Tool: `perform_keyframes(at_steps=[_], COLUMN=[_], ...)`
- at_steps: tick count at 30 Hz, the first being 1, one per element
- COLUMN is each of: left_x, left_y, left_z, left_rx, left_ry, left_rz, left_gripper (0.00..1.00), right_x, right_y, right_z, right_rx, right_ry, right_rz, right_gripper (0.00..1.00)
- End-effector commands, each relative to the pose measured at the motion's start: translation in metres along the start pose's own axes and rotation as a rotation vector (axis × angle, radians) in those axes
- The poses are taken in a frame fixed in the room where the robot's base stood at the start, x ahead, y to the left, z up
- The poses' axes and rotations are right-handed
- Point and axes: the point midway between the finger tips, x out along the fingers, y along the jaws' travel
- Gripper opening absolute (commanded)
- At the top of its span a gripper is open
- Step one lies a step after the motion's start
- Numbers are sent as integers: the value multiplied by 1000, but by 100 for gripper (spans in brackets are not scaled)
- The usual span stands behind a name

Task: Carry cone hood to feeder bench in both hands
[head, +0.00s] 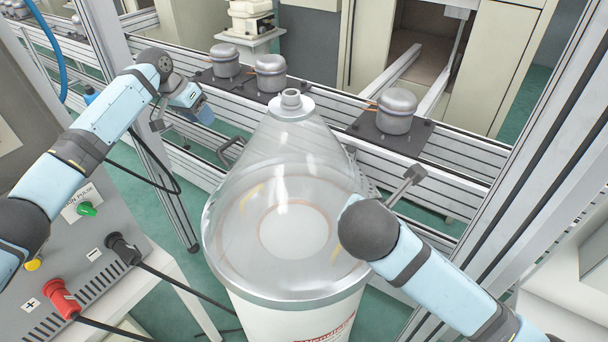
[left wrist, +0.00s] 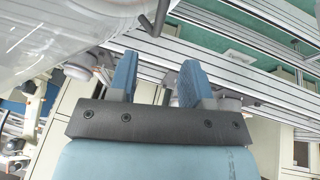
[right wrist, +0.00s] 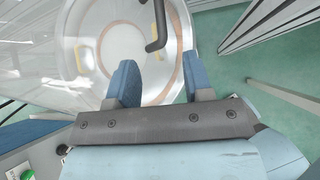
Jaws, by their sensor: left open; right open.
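The cone hood (head: 290,180) is a clear cone with a grey metal rim and top collar, standing upright on a white drum (head: 300,315). A handle (head: 228,150) sticks out at its left and another (head: 405,185) at its right. My left gripper (head: 192,108) is open and empty, up and left of the hood. In the left wrist view its fingers (left wrist: 157,72) are apart, with a dark handle end (left wrist: 155,18) beyond them. In the right wrist view my right gripper (right wrist: 162,80) is open, with a dark handle (right wrist: 157,25) beyond its fingers. The head view hides the right fingers. I cannot tell which surface is the feeder bench.
A conveyor rail (head: 450,150) with several grey compressors (head: 397,110) on dark plates runs behind the hood. A control box (head: 80,250) with cables stands at the left. An aluminium post (head: 530,170) rises at the right, beside a white surface (head: 570,270).

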Motion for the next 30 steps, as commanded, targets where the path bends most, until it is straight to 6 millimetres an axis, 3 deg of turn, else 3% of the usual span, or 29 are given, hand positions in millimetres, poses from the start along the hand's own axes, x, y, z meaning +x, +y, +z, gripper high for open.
perform_keyframes(at_steps=[11, 16, 20, 30], left_x=[-3, 4, 21, 88], left_y=[-1, -1, 0, 0], left_z=[-2, -1, -1, -1], left_rx=[0, -1, -1, -1], left_ry=[-1, -3, -3, -3], left_rz=[0, 1, 2, 1], left_gripper=[45, 45, 45, 45], right_x=[-1, 6, 23, 90], right_y=[0, 0, -1, -2], right_z=[1, 0, 0, 0], right_rx=[-8, -8, -9, -8], right_ry=[-3, -2, -1, -2], right_rz=[-4, -6, -9, -8], right_gripper=[46, 46, 46, 46])
